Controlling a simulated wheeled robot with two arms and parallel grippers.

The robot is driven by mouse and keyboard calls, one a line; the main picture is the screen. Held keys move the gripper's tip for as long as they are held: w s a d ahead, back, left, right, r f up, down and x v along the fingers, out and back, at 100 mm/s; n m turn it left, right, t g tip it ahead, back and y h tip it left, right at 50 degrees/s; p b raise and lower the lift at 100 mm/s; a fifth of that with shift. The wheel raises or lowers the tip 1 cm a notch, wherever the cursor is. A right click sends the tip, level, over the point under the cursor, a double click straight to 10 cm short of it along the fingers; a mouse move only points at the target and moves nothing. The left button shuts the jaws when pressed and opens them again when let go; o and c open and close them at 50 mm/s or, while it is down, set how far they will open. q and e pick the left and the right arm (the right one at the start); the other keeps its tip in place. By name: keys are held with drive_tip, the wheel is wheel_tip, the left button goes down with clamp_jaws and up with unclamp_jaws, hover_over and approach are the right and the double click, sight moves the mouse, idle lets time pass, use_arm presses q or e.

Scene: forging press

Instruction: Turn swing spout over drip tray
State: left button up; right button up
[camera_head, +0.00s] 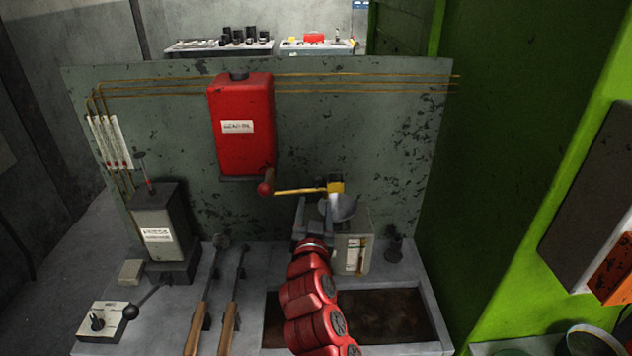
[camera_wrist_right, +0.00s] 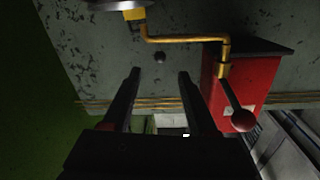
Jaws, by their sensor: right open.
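The swing spout (camera_head: 300,191) is a thin yellow pipe reaching right from under the red tank (camera_head: 240,120). It ends in a yellow block above a grey metal bowl (camera_head: 347,208). In the right wrist view the spout (camera_wrist_right: 185,39) runs across the top, beyond the fingertips. A dark recessed tray (camera_head: 395,315) lies in the bench at front; I cannot tell whether it or the bowl is the drip tray. My right gripper (camera_head: 318,208) is close to the spout's end. In its wrist view the right gripper (camera_wrist_right: 159,74) is open with nothing between its fingers. My left gripper is not visible.
A red ball-ended lever (camera_head: 266,187) hangs below the tank. A pale box (camera_head: 352,255) stands behind my right arm. A grey pump unit (camera_head: 158,225), a lever box (camera_head: 103,320) and two wooden-handled tools (camera_head: 228,328) occupy the bench's left. A green frame (camera_head: 545,250) stands right.

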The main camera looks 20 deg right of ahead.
sight(317, 182)
drive_tip(key=p+x, duration=0.2)
drive_tip(key=x, duration=0.3)
drive_tip(key=p+x, duration=0.1)
drive_tip(key=x, duration=0.3)
drive_tip(key=shift+w+d+r+p, duration=0.2)
drive_tip(key=shift+w+p, duration=0.1)
drive_tip(key=shift+p, duration=0.1)
drive_tip(key=shift+w+d+f, duration=0.1)
drive_tip(key=shift+w+d, duration=0.05)
drive_tip(key=shift+w, duration=0.4)
clamp_jaws()
idle(0.5)
